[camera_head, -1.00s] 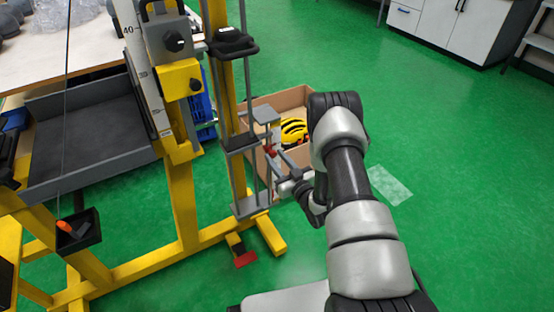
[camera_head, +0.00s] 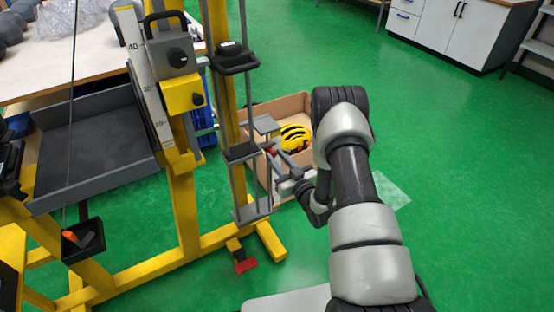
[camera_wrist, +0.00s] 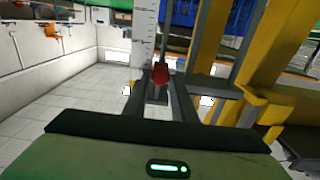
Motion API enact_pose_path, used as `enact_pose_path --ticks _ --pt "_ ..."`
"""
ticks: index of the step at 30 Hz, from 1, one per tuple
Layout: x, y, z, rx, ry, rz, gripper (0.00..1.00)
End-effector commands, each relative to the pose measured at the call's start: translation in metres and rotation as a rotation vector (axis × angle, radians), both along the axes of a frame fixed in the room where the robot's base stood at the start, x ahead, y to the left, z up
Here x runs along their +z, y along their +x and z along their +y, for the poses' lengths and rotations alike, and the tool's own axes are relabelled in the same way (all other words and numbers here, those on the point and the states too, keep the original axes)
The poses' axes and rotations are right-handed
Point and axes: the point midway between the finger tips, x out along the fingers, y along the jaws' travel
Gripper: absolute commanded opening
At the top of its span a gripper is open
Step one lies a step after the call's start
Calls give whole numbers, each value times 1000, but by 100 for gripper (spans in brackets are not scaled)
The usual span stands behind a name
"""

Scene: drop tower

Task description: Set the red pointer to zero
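The red pointer (camera_wrist: 160,73) shows in the wrist view as a small red knob in front of a white scale strip (camera_wrist: 144,40) and a thin rod. In the head view a small red part (camera_head: 272,151) shows at the tower, beside my fingers. My gripper (camera_wrist: 159,78) has its two dark fingers apart, one on each side of the red knob near the tips. I cannot see either finger touching it. In the head view my gripper (camera_head: 273,158) reaches in from the right at the tower's lower part. The pointer's reading on the scale is not legible.
The yellow tower frame (camera_head: 186,205) carries a numbered scale (camera_head: 143,70) and a grey block with a black handle (camera_head: 172,55). A cardboard box (camera_head: 285,103) with a yellow helmet (camera_head: 294,138) stands behind my gripper. Green floor is free to the right.

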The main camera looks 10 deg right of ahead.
Motion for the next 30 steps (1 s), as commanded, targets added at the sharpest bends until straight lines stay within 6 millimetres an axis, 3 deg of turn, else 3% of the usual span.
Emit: enact_pose_path --ticks 3,11,16,30 --pt "2 1 0 0 0 -4 42" --pt "1 0 0 0 -1 -1 42" --pt "1 -11 -4 0 0 1 42" --pt "2 -114 -38 -3 1 3 42"
